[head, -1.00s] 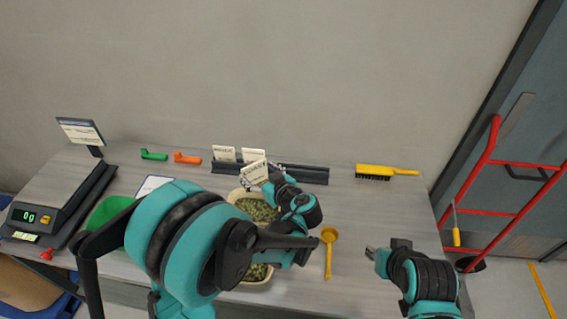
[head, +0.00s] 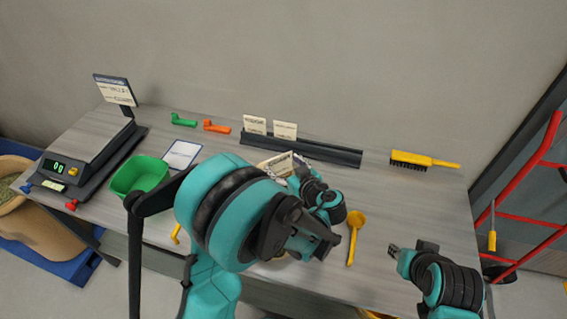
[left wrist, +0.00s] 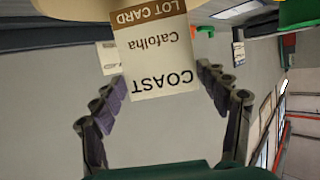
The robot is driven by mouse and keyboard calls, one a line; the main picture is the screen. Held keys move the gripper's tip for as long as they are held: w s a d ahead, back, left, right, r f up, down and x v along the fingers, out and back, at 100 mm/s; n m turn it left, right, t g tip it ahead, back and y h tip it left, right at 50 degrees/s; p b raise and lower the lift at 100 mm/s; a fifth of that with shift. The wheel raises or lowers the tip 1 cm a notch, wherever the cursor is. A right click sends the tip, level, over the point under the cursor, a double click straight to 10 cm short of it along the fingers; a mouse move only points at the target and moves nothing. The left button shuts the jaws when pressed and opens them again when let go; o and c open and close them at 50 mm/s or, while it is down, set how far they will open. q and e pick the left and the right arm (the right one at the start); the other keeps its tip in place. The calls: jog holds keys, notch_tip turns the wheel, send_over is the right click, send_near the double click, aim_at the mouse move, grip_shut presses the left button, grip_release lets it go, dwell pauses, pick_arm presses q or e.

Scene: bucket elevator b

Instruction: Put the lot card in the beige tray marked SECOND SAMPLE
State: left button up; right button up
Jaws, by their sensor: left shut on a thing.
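The lot card (left wrist: 155,50), white with a brown band and reading COAST Cafolha, is upside down between the fingers of my left gripper (left wrist: 163,95) in the left wrist view. In the head view the card (head: 276,164) is tilted at the tip of my left gripper (head: 296,172), in front of the black rack. The left gripper is shut on it. The beige trays are almost wholly hidden behind my left arm; only a bit of beige rim (head: 276,260) shows, and no SECOND SAMPLE marking is readable. My right gripper (head: 394,252) hangs near the front edge, apart from everything.
Two cards stand in the black rack (head: 325,152). A yellow scoop (head: 355,222) lies right of the left gripper, and a yellow brush (head: 424,160) at the back right. A green bin (head: 139,174) and a scale (head: 92,150) are left. The right tabletop is mostly clear.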

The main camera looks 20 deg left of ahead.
pick_arm(q)
notch_tip(320, 180, down, 3)
jog(key=shift+r+b, duration=0.15)
jog(key=shift+b, duration=0.55)
jog(key=o, duration=1)
notch_tip(320, 180, up, 7)
jog(key=p, duration=0.5)
jog(key=shift+r, duration=0.15)
